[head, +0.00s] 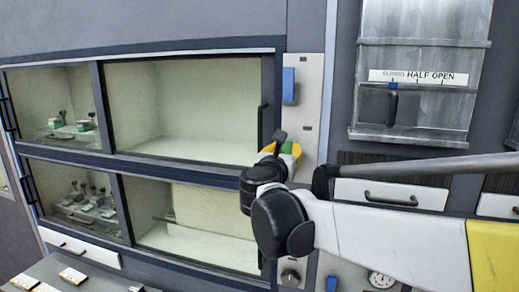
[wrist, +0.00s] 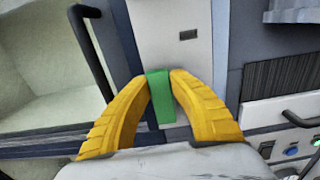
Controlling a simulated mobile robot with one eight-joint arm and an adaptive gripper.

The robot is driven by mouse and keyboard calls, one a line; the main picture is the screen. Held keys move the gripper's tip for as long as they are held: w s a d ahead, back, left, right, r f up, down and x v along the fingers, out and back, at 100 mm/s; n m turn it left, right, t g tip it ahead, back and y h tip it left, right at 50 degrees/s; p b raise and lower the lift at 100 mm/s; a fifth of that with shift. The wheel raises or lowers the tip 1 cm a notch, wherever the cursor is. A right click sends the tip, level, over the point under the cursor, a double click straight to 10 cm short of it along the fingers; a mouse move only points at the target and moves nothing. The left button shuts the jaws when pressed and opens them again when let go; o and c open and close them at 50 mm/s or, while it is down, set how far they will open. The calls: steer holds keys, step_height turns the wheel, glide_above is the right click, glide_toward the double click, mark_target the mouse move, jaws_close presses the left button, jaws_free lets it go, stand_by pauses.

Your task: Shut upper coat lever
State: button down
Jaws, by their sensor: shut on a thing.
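A green lever (wrist: 160,98) sits on the pale upright panel (head: 309,100) to the right of the glass-fronted cabinet. My gripper (wrist: 160,80) has its yellow fingers on both sides of the green lever and is shut on it. In the head view my gripper (head: 284,148) hides most of that lever. A blue lever (head: 289,86) is higher on the same panel, clear of my gripper. The small labels on the panel are too small to read, so I cannot tell which lever is the upper coat one.
The cabinet has two levels with pale interiors; small items stand at its left. A black door handle (wrist: 92,50) is close left of my gripper. On the right are a metal shutter (head: 425,60) marked "CLOSED HALF OPEN" and a drawer (head: 390,193). A gauge (head: 381,280) is below.

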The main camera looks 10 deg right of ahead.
mark_target(305, 163)
steer(key=d+f+m+b, duration=0.1)
steer(key=m, duration=0.3)
steer(key=s+d+f+m+b, duration=0.1)
steer(key=m, duration=0.4)
steer(key=s+d+f+m+b, duration=0.1)
steer(key=d+m, duration=0.1)
steer(key=m, duration=0.2)
steer(key=shift+f, duration=0.1)
steer(key=shift+s+d+f+m+b, duration=0.1)
steer(key=shift+f+m+b, duration=0.35)
steer(key=shift+m, duration=0.75)
steer(key=shift+d+f+m+b, duration=0.1)
steer(key=shift+f+m+b, duration=0.3)
steer(key=shift+m, duration=0.8)
steer(key=c, duration=1.2)
jaws_free()
